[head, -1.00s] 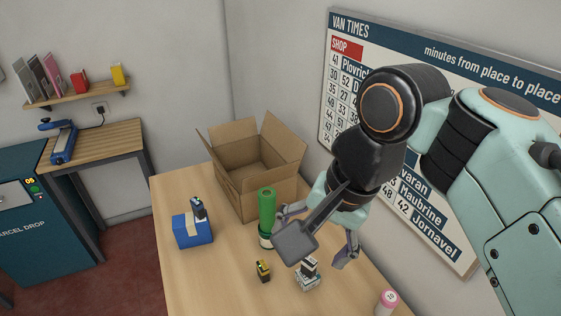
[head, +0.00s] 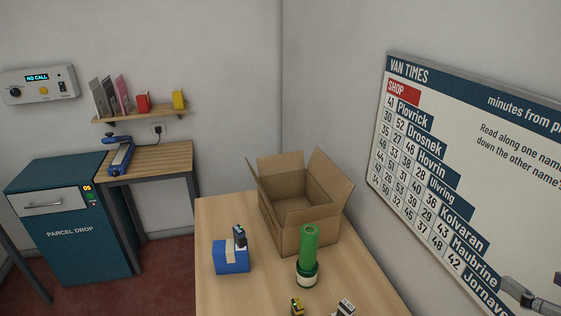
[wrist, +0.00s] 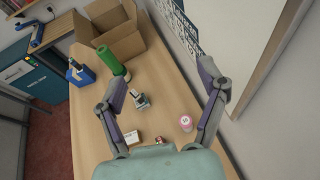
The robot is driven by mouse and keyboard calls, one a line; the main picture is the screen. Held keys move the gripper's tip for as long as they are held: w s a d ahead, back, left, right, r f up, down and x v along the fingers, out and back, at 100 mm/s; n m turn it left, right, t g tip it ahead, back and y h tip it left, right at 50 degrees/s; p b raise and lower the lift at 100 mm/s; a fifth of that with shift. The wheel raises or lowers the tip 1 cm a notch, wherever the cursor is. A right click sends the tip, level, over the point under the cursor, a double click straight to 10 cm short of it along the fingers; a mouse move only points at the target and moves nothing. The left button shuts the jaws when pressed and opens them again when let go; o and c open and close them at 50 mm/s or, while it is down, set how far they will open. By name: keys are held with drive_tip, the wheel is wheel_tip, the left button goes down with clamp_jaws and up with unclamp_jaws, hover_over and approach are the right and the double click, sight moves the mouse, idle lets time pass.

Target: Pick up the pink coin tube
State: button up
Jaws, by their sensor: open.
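The pink coin tube (wrist: 186,124) stands on the wooden counter (wrist: 92,122) in the wrist view, its pale round end facing up. It is outside the head view. My gripper (wrist: 162,75) is open and empty, with its two fingers spread wide in the wrist view. The tube appears between the fingers, nearer the right one, and I see no contact. In the head view only part of my gripper (head: 530,296) shows at the lower right edge.
A green tube (head: 308,247), a blue box (head: 231,256) and an open cardboard box (head: 290,232) stand farther back on the counter. A small grey and black object (wrist: 140,99) and a white item (wrist: 132,137) lie near the tube. A wall borders the right side.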

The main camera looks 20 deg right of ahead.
wheel_tip(320, 180, down, 33)
drive_tip(key=shift+f, duration=0.1)
drive_tip(key=shift+w+f, duration=0.15)
drive_tip(key=shift+f, duration=0.15)
drive_tip(key=x, duration=0.6)
drive_tip(key=shift+w+f, duration=0.15)
drive_tip(key=shift+w, duration=0.05)
clamp_jaws()
